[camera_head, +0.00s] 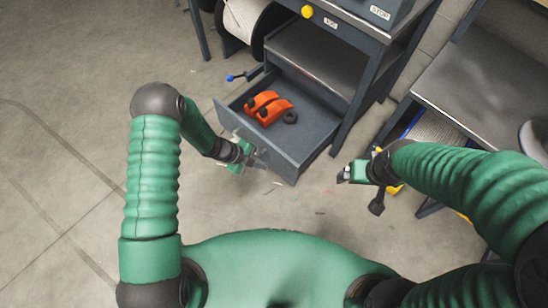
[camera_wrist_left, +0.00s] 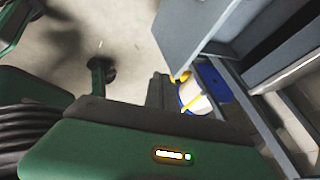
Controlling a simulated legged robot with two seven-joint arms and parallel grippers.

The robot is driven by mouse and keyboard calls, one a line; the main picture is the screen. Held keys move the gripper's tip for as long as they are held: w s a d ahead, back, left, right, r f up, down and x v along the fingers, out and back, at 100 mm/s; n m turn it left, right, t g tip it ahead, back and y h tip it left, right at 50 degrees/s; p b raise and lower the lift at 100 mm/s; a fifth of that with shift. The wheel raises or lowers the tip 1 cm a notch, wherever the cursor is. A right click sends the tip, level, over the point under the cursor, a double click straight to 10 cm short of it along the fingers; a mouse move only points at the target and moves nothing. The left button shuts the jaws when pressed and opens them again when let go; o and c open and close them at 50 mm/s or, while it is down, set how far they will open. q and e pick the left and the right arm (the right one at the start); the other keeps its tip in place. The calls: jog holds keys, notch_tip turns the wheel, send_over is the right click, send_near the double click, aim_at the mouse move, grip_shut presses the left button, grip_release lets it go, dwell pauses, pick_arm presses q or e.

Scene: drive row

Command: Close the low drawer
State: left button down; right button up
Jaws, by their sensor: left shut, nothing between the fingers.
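The low drawer (camera_head: 308,146) is pulled out from the dark grey workbench in the head view. Two orange tools and a dark ring lie inside it. My left gripper (camera_head: 250,158) is shut and empty at the drawer's front panel, near its middle; whether it touches the panel I cannot tell. My right gripper (camera_head: 346,174) is to the right of the drawer, apart from it, and its jaws are too small to judge. In the left wrist view, a grey panel edge (camera_wrist_left: 200,28), likely the drawer, shows at the top.
The workbench shelf (camera_head: 310,55) is above the drawer. A cable spool (camera_head: 246,18) stands at the back left. A second metal table (camera_head: 480,85) is at the right, with a blue and white spool (camera_head: 432,128) beneath. The floor at left is clear.

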pick_arm(q)
jog(key=w+d+f+b, duration=0.1)
jog(key=d+f, duration=0.1)
jog(key=w+d+f+b, duration=0.2)
jog(key=d+f, duration=0.1)
jog(key=w+d+f+b, duration=0.1)
jog(key=d+f+b, duration=0.1)
jog(key=d, duration=0.1)
jog(key=shift+w+d+f, duration=0.1)
jog(key=shift+w+f, duration=0.1)
jog(key=shift+f, duration=0.1)
pick_arm(e)
notch_tip(320, 180, down, 6)
jog(key=d, duration=0.1)
jog(key=shift+s+a, duration=0.1)
jog(key=shift+a, duration=0.1)
pick_arm(q)
jog(key=shift+w, duration=0.15)
